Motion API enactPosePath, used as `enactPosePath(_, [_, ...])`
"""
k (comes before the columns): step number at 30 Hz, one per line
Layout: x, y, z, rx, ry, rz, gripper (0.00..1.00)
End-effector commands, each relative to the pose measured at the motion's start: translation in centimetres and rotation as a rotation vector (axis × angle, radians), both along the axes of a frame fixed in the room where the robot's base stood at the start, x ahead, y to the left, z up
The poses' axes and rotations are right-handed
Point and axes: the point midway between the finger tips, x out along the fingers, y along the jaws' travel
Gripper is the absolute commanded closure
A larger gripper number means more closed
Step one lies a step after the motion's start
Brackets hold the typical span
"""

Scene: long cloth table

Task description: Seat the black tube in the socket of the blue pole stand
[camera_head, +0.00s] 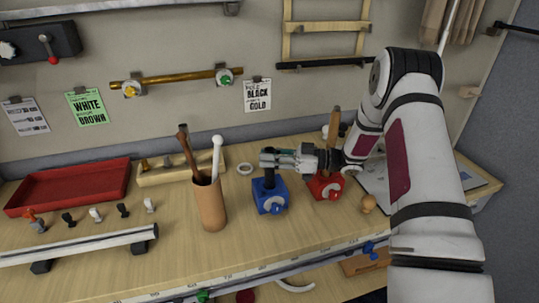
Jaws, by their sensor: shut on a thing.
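The blue pole stand (270,196) is a blue block with a pale round knob on its front, standing on the wooden table right of the brown cup. My gripper (268,159) is directly above it, reaching in from the right, and is shut.
A red stand (325,187) with an upright brown pole (333,135) is just right, beneath my arm. A brown cup (210,205) with tall sticks stands left. A white ring (244,169) lies behind; a red tray (70,187) is far left.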

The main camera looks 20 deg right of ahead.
Motion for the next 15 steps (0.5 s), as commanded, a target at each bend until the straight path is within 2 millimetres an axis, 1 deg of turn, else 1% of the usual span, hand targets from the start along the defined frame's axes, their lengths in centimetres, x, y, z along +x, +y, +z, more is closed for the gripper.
enactPosePath(4, [0.01,0.0,-0.32,0.0,0.0,0.0,1.0])
enactPosePath(5, [0.0,0.0,-0.27,0.001,0.0,0.0,0.68])
enactPosePath(6, [0.0,0.0,-0.25,0.001,0.0,0.0,0.59])
enactPosePath(7, [0.0,0.0,-0.25,0.0,0.0,0.0,0.52])
enactPosePath(15, [0.0,-0.01,-0.28,0.0,0.0,0.0,0.52])
